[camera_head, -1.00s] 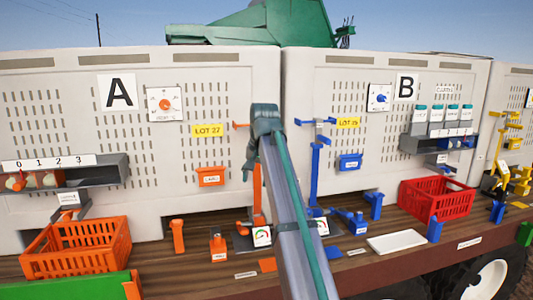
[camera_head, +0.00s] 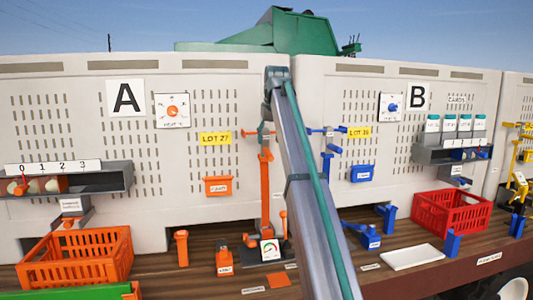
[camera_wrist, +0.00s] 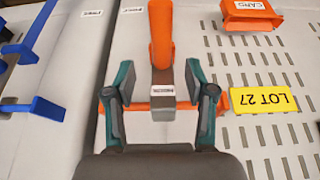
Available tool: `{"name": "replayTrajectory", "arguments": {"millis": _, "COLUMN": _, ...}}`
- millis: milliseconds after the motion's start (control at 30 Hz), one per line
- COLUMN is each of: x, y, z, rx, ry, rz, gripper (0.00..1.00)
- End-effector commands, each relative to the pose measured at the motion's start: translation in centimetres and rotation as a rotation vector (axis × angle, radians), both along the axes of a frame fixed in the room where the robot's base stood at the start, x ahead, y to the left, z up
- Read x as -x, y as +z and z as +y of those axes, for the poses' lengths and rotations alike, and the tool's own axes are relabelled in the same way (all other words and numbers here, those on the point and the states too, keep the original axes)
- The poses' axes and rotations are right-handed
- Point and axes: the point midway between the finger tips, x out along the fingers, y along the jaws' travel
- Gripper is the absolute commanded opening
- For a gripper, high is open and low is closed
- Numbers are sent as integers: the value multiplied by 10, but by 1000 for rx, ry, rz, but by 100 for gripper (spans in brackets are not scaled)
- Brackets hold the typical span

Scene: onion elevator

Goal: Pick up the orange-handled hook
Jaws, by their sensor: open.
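The orange-handled hook (camera_wrist: 160,38) shows in the wrist view with its rounded handle at the top centre. A flat grey metal part with a small white label lies below the handle, over an orange crossbar (camera_wrist: 140,108). My gripper (camera_wrist: 160,82) is open, with one teal finger on each side of the grey part and gaps visible beside it. Whether its fingers reach the panel depth of the hook is unclear. In the head view my gripper (camera_head: 264,131) is at panel A's right edge, partly hidden by my arm.
A yellow LOT 27 sign (camera_head: 215,138) and an orange card holder (camera_head: 217,186) are left of my gripper. A blue bracket (camera_head: 328,131) is close on the right. An orange crate (camera_head: 75,258), a gauge stand (camera_head: 269,250) and a red crate (camera_head: 451,212) stand on the wooden deck.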

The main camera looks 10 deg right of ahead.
Motion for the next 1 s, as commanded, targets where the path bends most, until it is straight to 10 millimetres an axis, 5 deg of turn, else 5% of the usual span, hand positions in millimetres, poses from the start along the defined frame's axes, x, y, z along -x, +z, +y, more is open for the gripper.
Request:
{"name": "replayTrajectory", "arguments": {"millis": 600, "x": -20, "y": -56, "z": 4, "rx": 0, "ry": -1, "rz": 2, "gripper": 55}}
{"name": "replayTrajectory", "arguments": {"millis": 833, "x": -22, "y": -59, "z": 4, "rx": 0, "ry": -1, "rz": 0, "gripper": 55}}
{"name": "replayTrajectory", "arguments": {"millis": 1000, "x": -22, "y": -59, "z": 4, "rx": 0, "ry": -1, "rz": 0, "gripper": 30}}
